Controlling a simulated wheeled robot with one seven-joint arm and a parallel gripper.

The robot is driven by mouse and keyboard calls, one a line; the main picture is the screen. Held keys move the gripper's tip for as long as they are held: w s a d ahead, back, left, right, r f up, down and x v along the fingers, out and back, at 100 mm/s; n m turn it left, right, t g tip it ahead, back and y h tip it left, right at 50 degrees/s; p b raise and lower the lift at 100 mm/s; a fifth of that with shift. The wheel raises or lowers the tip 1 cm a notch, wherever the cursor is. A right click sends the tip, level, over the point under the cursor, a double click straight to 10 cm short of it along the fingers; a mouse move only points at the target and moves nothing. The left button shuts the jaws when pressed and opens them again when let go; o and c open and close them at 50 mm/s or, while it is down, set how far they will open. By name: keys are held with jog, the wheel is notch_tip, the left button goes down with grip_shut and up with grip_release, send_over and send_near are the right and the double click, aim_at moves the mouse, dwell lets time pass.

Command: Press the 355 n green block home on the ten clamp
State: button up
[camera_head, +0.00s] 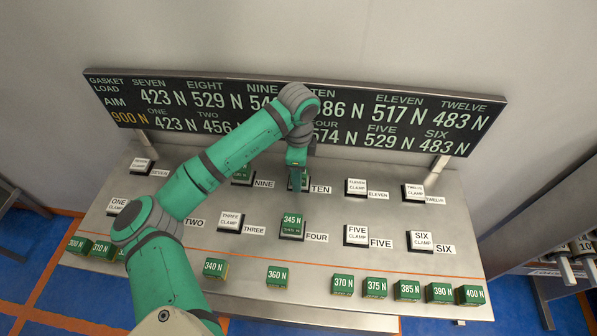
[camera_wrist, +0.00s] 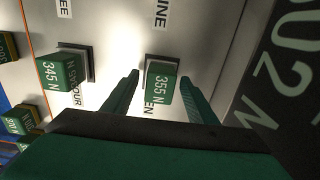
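The green 355 N block (camera_wrist: 159,88) sits on a dark square clamp base (camera_wrist: 162,66) in the wrist view. The label beside it is partly covered and ends in "EN". In the head view, my gripper (camera_head: 298,172) is low over the ten clamp, beside the TEN label (camera_head: 320,189), and hides most of the clamp and block. In the wrist view, the fingers of my gripper (camera_wrist: 158,78) are spread either side of the block, with gaps showing. I cannot tell how firmly the block is seated.
The four clamp holds the green 345 N block (camera_head: 292,222); the nine clamp (camera_head: 242,178) also carries a green block. Bare clamps such as eleven (camera_head: 356,187) stand around. Several loose blocks, including 360 N (camera_head: 277,276), line the front. A readout board (camera_head: 400,108) stands close behind.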

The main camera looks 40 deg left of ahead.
jog(key=shift+r, duration=0.15)
notch_tip(320, 180, up, 11)
jog(key=shift+f, duration=0.2)
dwell(0.3)
